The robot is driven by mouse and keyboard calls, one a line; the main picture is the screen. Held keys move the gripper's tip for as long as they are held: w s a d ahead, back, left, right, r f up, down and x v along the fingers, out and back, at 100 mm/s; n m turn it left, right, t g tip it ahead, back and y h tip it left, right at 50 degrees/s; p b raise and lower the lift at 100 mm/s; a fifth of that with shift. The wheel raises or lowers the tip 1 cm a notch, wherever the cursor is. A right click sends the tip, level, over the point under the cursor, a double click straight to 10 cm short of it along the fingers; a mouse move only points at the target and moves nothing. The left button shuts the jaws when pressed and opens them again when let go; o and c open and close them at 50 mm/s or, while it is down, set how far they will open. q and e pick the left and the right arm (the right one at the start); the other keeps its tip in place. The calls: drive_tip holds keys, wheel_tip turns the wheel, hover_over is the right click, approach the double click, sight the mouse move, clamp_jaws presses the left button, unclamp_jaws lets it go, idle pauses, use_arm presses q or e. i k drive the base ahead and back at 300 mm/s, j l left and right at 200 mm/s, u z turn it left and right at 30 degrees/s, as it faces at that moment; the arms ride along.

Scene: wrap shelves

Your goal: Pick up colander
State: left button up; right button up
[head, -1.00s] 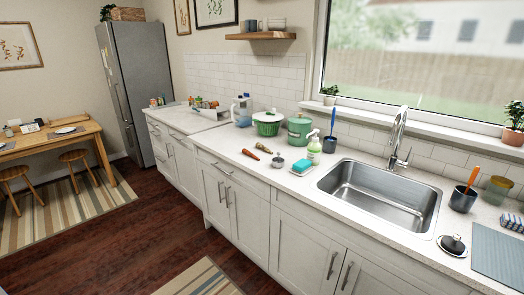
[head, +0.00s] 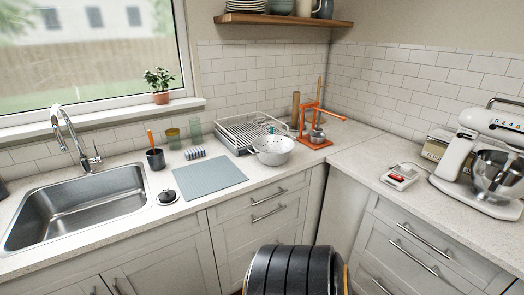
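A white colander (head: 272,151) with small holes stands on the counter in the head view, just right of centre. It is beside the front right of a wire dish rack (head: 245,131) and left of an orange press. Its rim is close to the rack; I cannot tell whether they touch. Neither of my grippers shows in the view.
A grey-blue mat (head: 209,177) lies left of the colander. The orange press (head: 315,127) stands right of it, in the corner. A sink (head: 75,205) is at the left, a stand mixer (head: 482,165) at the right. A dark rounded object (head: 292,270) stands before the cabinets.

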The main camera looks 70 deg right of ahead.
sight(271, 150)
drive_tip(key=z, duration=2.5)
